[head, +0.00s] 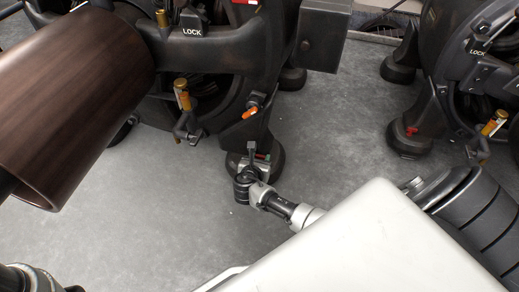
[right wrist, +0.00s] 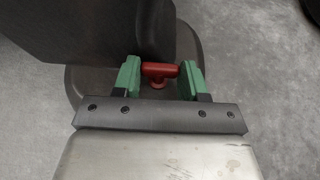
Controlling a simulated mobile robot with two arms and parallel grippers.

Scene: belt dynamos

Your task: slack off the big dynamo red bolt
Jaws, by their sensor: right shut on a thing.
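The big dynamo (head: 225,50) stands at the upper left in the head view, with its dark foot (head: 270,172) on the floor. Its red bolt (right wrist: 159,71) has a T-shaped head and sits on the round foot in the right wrist view. My right gripper (head: 262,157) is down at this foot. In the right wrist view its green fingers (right wrist: 160,80) stand either side of the bolt head and are shut on it. In the head view the gripper mostly hides the bolt. I cannot make out my left gripper.
A large brown cylinder (head: 75,95) fills the upper left. A second dark dynamo (head: 455,70) stands at the right, with a red bolt (head: 410,131) on its foot. Orange-handled parts (head: 182,95) stick out from the big dynamo. The grey floor (head: 335,130) between the machines is clear.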

